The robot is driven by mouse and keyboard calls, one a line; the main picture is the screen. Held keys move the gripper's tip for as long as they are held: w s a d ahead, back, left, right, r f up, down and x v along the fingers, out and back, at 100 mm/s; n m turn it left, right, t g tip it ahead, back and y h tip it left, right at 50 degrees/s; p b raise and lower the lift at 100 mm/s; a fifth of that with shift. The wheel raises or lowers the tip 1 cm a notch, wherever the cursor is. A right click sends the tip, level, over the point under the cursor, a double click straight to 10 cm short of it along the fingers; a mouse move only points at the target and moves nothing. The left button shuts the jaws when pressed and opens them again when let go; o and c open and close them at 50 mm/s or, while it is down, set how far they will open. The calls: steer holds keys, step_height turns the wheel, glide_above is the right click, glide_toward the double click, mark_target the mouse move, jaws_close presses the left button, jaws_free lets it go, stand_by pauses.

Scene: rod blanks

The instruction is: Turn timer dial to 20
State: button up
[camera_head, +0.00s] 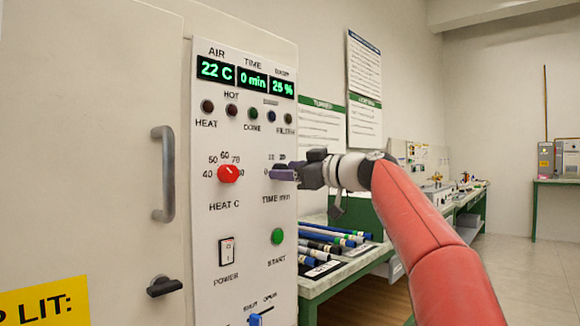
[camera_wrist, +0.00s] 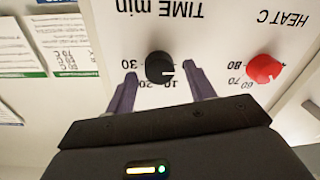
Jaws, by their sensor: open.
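The black timer dial (camera_wrist: 160,68), above a "TIME min" label in the head view, sits between the two purple-grey fingers of my open gripper (camera_wrist: 159,74). The wrist view is upside down. There the dial's white pointer line points right, the side away from the 30 mark, and the fingers partly cover the scale. In the head view my gripper (camera_head: 284,174) reaches the panel from the right and hides most of the dial. I cannot tell whether the fingers touch the dial. The time display (camera_head: 252,80) reads 0 min.
The red heat dial (camera_head: 229,174) is left of the timer dial and also shows in the wrist view (camera_wrist: 264,68). A green start button (camera_head: 278,236) and power switch (camera_head: 227,251) are below. A door handle (camera_head: 165,174) is left. Rods (camera_head: 335,236) lie on a bench behind.

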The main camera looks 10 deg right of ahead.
steer(key=shift+c, duration=0.4)
steer(key=c, duration=0.9)
steer(key=shift+m, duration=0.4)
steer(key=shift+f+m+t+h+p, duration=0.15)
steer(key=shift+m+t+p, duration=0.15)
steer(key=shift+m, duration=3.75)
steer(key=shift+f+m+t+h+p, duration=0.1)
steer(key=shift+m+t+h+p, duration=0.15)
steer(key=shift+m, duration=3.75)
steer(key=shift+f+m+t+h+p, duration=0.15)
steer(key=shift+m+p, duration=0.2)
steer(key=shift+m, duration=3.7)
